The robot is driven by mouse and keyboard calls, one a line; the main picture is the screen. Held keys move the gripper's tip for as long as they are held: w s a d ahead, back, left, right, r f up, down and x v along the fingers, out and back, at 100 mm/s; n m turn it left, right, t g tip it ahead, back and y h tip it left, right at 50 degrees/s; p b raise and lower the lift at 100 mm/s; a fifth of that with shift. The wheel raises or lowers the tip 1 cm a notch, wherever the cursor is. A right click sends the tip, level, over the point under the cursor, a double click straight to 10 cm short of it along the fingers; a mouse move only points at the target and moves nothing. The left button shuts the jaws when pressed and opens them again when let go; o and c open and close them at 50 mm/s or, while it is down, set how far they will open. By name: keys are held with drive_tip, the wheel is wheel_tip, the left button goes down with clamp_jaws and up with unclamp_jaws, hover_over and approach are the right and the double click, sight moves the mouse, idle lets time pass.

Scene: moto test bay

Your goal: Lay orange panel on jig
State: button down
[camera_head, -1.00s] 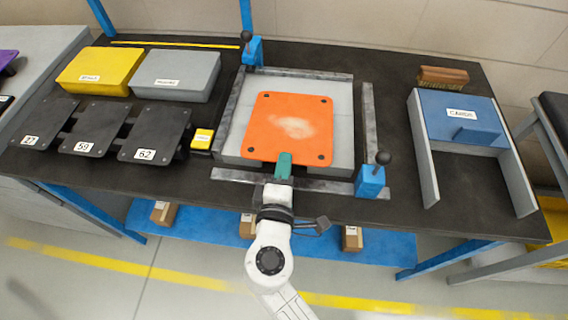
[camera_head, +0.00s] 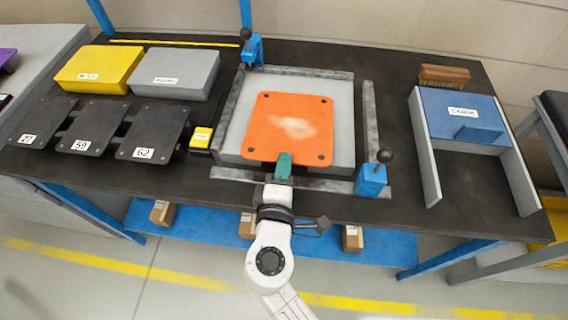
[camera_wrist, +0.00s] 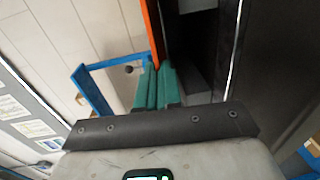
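The orange panel (camera_head: 290,142) has a dark hole near each corner and a pale dusty smear in its middle. It is over the jig (camera_head: 340,92), a grey plate framed by dark metal rails, inside the rails as seen in the head view. I cannot tell whether it touches the plate or is above it. My gripper (camera_head: 284,162), with green fingers, is shut on the panel's near edge. In the wrist view the fingers (camera_wrist: 155,88) are close together at the panel (camera_wrist: 153,28), which shows as a thin edge-on strip.
Blue clamps with black knobs stand at the jig's back left (camera_head: 251,50) and front right (camera_head: 371,179). At left are yellow (camera_head: 92,65) and grey boxes and numbered black plates (camera_head: 94,132). At right is a blue-and-grey open-sided holder (camera_head: 460,105) and a brush (camera_head: 444,74).

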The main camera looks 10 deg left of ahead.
drive_tip(key=shift+r, duration=0.1)
drive_tip(key=c, duration=1.1)
unclamp_jaws()
drive_tip(key=shift+f+b, duration=0.9)
drive_tip(key=shift+s, duration=0.1)
drive_tip(key=shift+s+a, duration=0.15)
drive_tip(key=shift+s, duration=3.55)
drive_tip(key=shift+r, duration=0.1)
drive_tip(key=shift+s+a+r+p, duration=0.1)
drive_tip(key=shift+s+r+p, duration=0.9)
drive_tip(key=shift+r, duration=0.2)
drive_tip(key=shift+s+r+p, duration=1)
drive_tip(key=shift+r, duration=0.2)
